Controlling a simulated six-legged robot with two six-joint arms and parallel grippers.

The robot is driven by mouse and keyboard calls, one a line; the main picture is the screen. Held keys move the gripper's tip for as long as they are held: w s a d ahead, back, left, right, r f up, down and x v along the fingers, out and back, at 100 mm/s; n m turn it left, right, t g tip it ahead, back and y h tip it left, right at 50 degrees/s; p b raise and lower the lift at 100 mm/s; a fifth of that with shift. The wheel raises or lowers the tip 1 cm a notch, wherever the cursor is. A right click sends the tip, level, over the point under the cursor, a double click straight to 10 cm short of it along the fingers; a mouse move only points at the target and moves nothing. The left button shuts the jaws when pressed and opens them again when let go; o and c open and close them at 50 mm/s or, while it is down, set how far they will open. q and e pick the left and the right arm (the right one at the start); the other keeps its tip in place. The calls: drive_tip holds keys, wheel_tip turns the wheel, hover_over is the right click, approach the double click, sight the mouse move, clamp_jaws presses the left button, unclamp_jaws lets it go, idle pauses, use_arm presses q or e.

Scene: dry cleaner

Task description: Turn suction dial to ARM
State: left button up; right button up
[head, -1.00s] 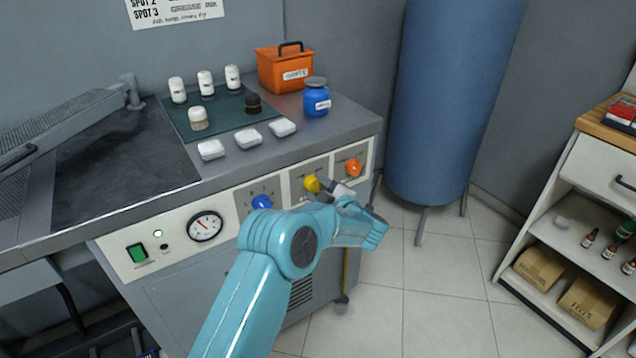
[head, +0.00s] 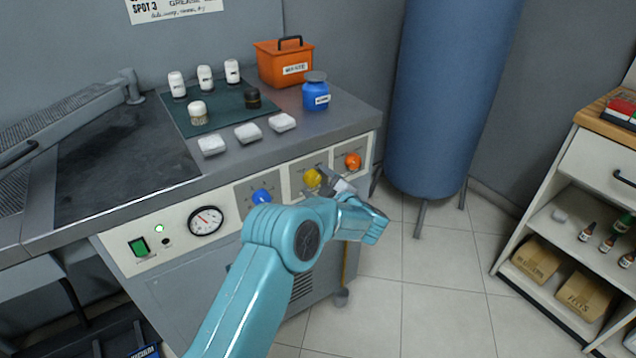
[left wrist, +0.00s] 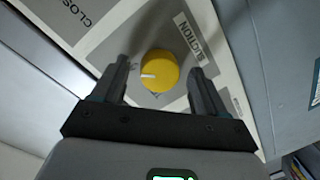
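The suction dial is a round yellow knob (head: 312,178) on the front panel, between a blue knob and an orange knob. In the left wrist view the yellow knob (left wrist: 159,72) has a white pointer mark directed to the picture's left, and a SUCTION label (left wrist: 189,38) lies beside it. My left gripper (head: 330,178) is just right of the knob in the head view. In the left wrist view my left gripper (left wrist: 160,78) is open, with one finger on each side of the knob and a gap to it. The right gripper is not in view.
The blue knob (head: 262,196) and orange knob (head: 353,160) sit close by on the same panel. A gauge (head: 206,221) and green switch (head: 138,246) are further left. A blue tank (head: 450,100) stands right of the counter. The floor in front is clear.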

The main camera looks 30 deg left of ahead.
use_arm(q)
drive_tip(key=shift+d, duration=0.1)
drive_tip(key=v, duration=1.6)
drive_tip(key=shift+s+p, duration=0.15)
drive_tip(key=shift+p, duration=0.15)
